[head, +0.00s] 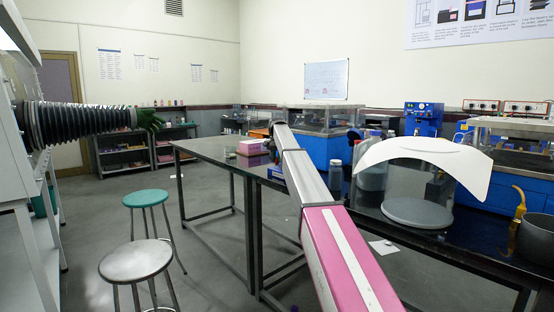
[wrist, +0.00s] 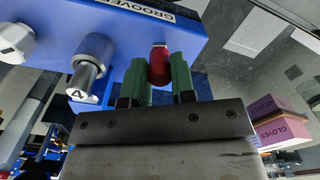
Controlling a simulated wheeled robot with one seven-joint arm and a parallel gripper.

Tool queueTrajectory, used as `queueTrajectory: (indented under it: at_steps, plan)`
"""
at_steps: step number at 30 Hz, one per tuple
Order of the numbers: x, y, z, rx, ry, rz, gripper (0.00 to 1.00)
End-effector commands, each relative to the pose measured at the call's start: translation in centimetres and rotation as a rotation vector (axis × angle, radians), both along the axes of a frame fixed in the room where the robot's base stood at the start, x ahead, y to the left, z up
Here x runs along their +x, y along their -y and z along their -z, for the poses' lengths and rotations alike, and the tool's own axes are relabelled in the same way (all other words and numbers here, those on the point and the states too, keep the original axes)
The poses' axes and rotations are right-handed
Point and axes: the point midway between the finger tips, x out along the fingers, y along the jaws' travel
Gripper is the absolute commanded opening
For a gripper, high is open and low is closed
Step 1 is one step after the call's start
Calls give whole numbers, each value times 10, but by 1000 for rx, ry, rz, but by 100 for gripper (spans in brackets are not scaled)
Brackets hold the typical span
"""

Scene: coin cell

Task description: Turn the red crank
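The red crank (wrist: 160,66) shows in the wrist view as a rounded red handle at the end of the blue machine marked "GROOVE" (wrist: 110,35). My gripper (wrist: 161,75) has its two green fingers on either side of the handle, and they appear to touch it on both sides. The crank's far end is hidden behind the handle. In the head view, my arm reaches over the dark table (head: 205,147) and hides the crank and my fingertips; a little blue of the machine (head: 277,172) shows beside the arm.
A metal knob (wrist: 90,65) sits left of the crank on the machine. Pink glove boxes (wrist: 278,120) stand to the right; they also show on the table in the head view (head: 250,147). Two stools (head: 136,260) stand left of the table. A white curved sheet (head: 425,160) stands at right.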

Motion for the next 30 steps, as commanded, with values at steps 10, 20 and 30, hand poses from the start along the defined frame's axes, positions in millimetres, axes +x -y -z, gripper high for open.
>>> queueTrajectory:
  at_steps: [10,20,30]
  plan:
    - [0,0,0,0,0,-1,49]
    - [1,0,-24,0,2,-1,49]
    - [1,0,-85,0,2,-1,49]
